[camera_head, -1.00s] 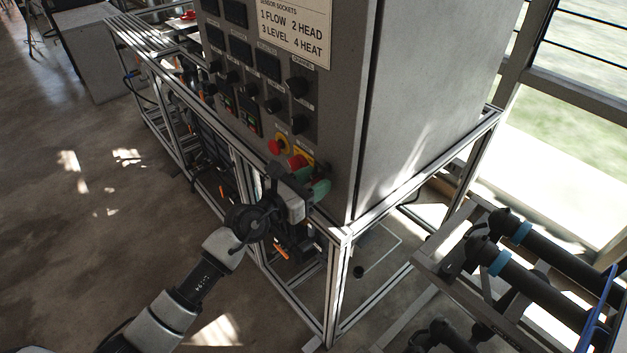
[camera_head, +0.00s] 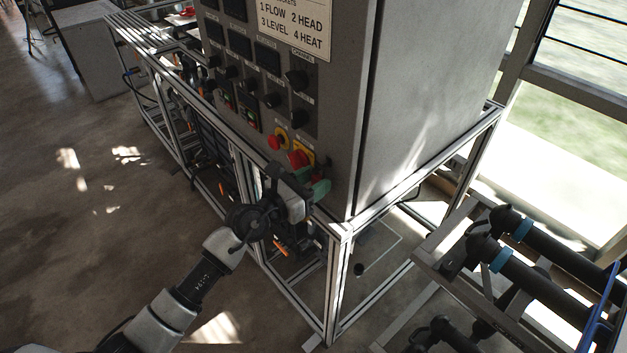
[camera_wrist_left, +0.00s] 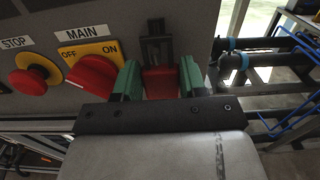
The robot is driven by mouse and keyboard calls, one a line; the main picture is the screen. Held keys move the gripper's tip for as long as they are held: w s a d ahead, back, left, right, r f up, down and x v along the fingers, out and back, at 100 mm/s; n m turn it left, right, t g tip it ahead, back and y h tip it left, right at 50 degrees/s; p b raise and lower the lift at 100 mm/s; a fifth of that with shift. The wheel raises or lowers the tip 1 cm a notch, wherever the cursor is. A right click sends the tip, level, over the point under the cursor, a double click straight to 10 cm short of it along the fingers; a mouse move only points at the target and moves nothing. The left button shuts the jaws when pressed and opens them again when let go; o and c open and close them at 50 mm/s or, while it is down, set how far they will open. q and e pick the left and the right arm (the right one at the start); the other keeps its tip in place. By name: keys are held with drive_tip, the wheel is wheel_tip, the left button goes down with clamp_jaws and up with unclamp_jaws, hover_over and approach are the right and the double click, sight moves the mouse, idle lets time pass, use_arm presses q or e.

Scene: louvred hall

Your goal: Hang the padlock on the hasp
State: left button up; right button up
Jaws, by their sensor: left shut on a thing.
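My left gripper (camera_head: 316,187) is at the lower front corner of the grey cabinet. In the left wrist view its green-tipped fingers (camera_wrist_left: 160,80) are shut on a red block, the padlock body (camera_wrist_left: 162,83). A dark upright piece (camera_wrist_left: 156,42) rises just beyond the padlock against the cabinet face. I cannot tell which part of it is shackle and which is hasp, or whether they touch. In the head view the gripper hides the padlock and hasp. My right gripper is not in view.
The red MAIN switch (camera_wrist_left: 92,78) on its yellow plate is close left of the fingers, with the red STOP button (camera_wrist_left: 28,82) farther left. The grey cabinet (camera_head: 425,100) stands on a metal frame. Dark pipes with blue bands (camera_head: 530,285) lie to the right. Floor is open at left.

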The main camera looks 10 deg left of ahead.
use_arm(q)
drive_tip(key=o, duration=1.1)
drive_tip(key=v, duration=0.7)
drive_tip(key=b+v, duration=0.3)
drive_tip(key=v, duration=0.8)
drive_tip(key=shift+b, duration=0.35)
